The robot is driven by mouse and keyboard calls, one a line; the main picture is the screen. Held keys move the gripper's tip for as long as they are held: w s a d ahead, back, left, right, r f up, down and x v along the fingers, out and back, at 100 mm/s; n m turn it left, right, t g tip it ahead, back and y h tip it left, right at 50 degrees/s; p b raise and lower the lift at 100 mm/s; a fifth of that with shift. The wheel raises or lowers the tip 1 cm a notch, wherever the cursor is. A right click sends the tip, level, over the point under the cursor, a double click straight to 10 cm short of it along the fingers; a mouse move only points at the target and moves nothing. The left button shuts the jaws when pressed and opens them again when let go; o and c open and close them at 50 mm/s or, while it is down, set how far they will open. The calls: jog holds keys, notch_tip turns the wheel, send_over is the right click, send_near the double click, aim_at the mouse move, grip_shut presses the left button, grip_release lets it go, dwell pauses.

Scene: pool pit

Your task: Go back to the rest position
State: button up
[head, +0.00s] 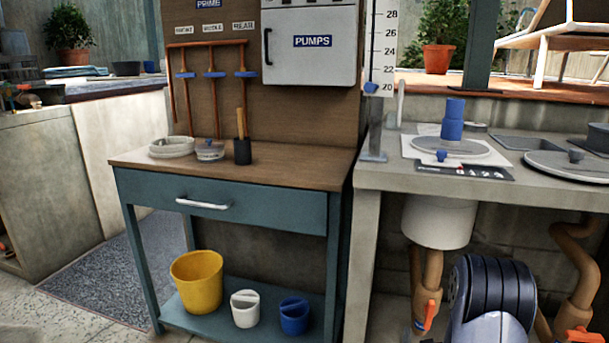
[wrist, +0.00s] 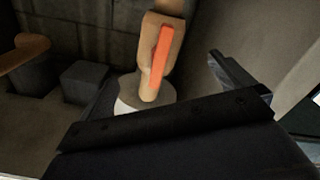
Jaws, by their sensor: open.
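My gripper (wrist: 168,118) shows in the wrist view as dark parts across the lower half and right. It is open, and I see nothing held in it. Beyond it are a tan pipe (wrist: 158,40) and an orange valve handle (wrist: 161,62), apart from the gripper as far as I can tell. In the head view my arm's black ribbed joint and pale link show at the lower right, low in front of the grey counter (head: 366,205). The gripper itself is not visible there.
A teal workbench (head: 245,205) stands left of the counter, with a yellow bucket (head: 197,281) on its lower shelf. A white basin (head: 438,221) and tan pipes (head: 432,268) with orange handles (head: 430,315) sit under the counter near my arm.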

jog(key=shift+p+v, duration=0.35)
jog(key=shift+v, duration=2.35)
